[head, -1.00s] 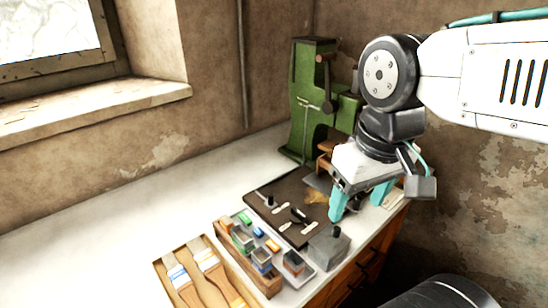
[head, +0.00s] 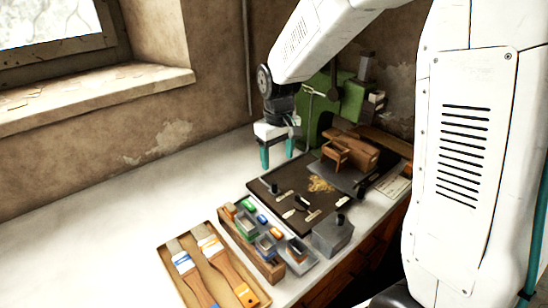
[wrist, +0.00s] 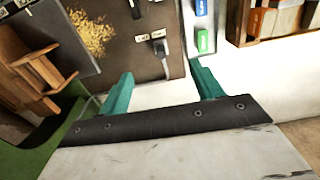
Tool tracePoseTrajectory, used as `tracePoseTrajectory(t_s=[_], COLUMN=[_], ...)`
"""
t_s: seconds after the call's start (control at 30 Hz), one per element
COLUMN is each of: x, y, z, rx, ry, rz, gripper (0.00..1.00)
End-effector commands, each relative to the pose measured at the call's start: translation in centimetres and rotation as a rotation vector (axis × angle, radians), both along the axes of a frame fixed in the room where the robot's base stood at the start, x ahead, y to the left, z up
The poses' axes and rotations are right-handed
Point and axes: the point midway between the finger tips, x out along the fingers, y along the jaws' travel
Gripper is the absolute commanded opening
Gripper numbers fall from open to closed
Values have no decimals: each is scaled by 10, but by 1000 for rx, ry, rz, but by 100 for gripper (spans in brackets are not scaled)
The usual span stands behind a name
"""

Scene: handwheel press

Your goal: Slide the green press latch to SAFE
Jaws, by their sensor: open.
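A small green block (head: 249,206) sits at the far end of a narrow pale grey strip (head: 289,240), and I take it for the latch. It shows from above in the wrist view (wrist: 203,40), just beyond my right fingertip, with a blue block beside it. I cannot read a SAFE mark. My gripper (head: 277,163) is open, with teal fingers pointing down and nothing between them. It hovers behind the dark board, left of the green press (head: 330,112). In the wrist view my gripper (wrist: 160,75) is apart from the green block.
The dark board (head: 268,186) carries pale plates, dark knobs and yellowish shavings (head: 320,184). A wooden block rack (head: 238,231), a brush tray (head: 166,252) and a grey knobbed block (head: 333,236) stand in front. The pale bench (head: 130,205) is clear at left.

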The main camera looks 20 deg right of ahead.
Motion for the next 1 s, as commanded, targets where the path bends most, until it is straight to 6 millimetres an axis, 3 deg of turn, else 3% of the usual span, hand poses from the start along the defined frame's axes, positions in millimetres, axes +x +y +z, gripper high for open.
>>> tracePoseTrajectory(t_s=[0.27,0.63,0.8,1.0], x=[14,13,13,13], y=[3,3,3,3], z=[-31,-101,-114,-115], rx=[-1,0,0,0], ry=[9,10,7,5], rz=[19,19,18,18], gripper=[65,65,65,65])
